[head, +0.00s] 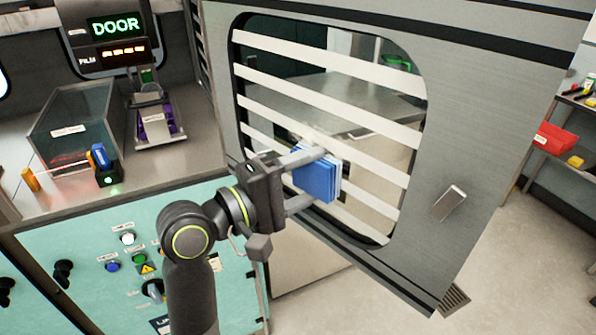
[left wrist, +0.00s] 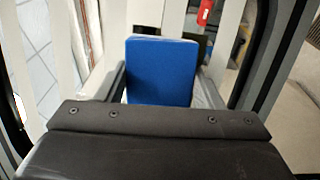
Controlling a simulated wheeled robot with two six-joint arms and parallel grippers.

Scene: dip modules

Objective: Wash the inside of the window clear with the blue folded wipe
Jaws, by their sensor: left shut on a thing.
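The blue folded wipe (head: 317,177) is held between the fingers of my left gripper (head: 308,178), which is shut on it. In the left wrist view the wipe (left wrist: 161,70) stands up between the two fingers. The wipe is at the window (head: 340,85) in the open grey door, near the middle of the pane; I cannot tell whether it touches the glass. White horizontal bands cross the pane, with clear strips between them. A faint whitish smear shows just above the wipe. My right gripper is not in view.
The door (head: 480,110) has a handle (head: 448,203) right of the window. A teal control panel (head: 110,240) and a clear bin (head: 75,125) are at the left. A shelf with a red bin (head: 555,138) stands at the right.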

